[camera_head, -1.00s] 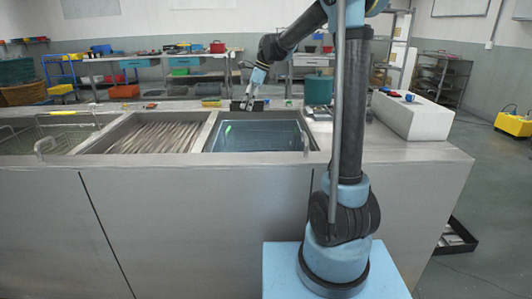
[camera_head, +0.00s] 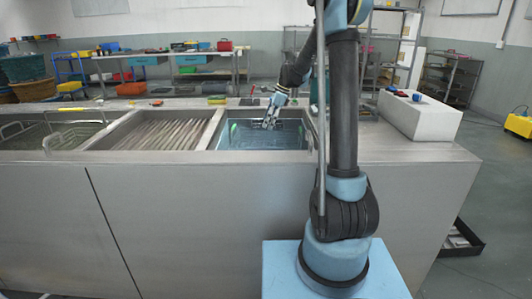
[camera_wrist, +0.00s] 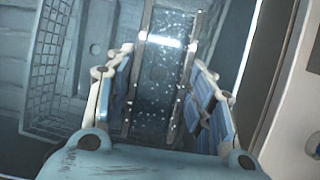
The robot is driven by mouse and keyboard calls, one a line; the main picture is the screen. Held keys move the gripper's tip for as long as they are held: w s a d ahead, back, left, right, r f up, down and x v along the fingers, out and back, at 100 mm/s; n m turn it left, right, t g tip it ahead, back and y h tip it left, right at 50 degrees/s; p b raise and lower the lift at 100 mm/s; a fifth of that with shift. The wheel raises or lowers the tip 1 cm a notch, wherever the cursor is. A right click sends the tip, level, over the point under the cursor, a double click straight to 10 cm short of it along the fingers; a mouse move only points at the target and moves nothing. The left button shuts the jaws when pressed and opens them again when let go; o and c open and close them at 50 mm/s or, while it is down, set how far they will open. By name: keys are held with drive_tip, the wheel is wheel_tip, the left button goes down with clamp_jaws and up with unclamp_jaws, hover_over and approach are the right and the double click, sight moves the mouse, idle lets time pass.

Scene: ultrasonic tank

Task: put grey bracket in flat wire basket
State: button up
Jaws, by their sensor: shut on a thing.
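My gripper (camera_head: 269,123) is low over the blue liquid of the right-hand tank, pointing down. In the wrist view its two blue-padded fingers (camera_wrist: 160,62) stand apart on either side of a long grey channel-like piece, seemingly the grey bracket (camera_wrist: 160,95), and are shut on it. Its speckled middle lies between two paler edges. A wire basket (camera_wrist: 42,88) shows at the left of the wrist view, its mesh side beside the held piece. The bracket cannot be made out in the head view.
The right-hand tank's steel rim (camera_head: 262,151) surrounds the gripper. A slatted tank (camera_head: 160,135) lies to its left, and another wire basket (camera_head: 75,134) is farther left. A white block (camera_head: 420,116) stands on the right of the counter.

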wheel_tip(320, 180, down, 10)
drive_tip(key=shift+r, duration=0.1)
idle(0.4)
drive_tip(key=o, duration=1.1)
drive_tip(key=v, duration=1.2)
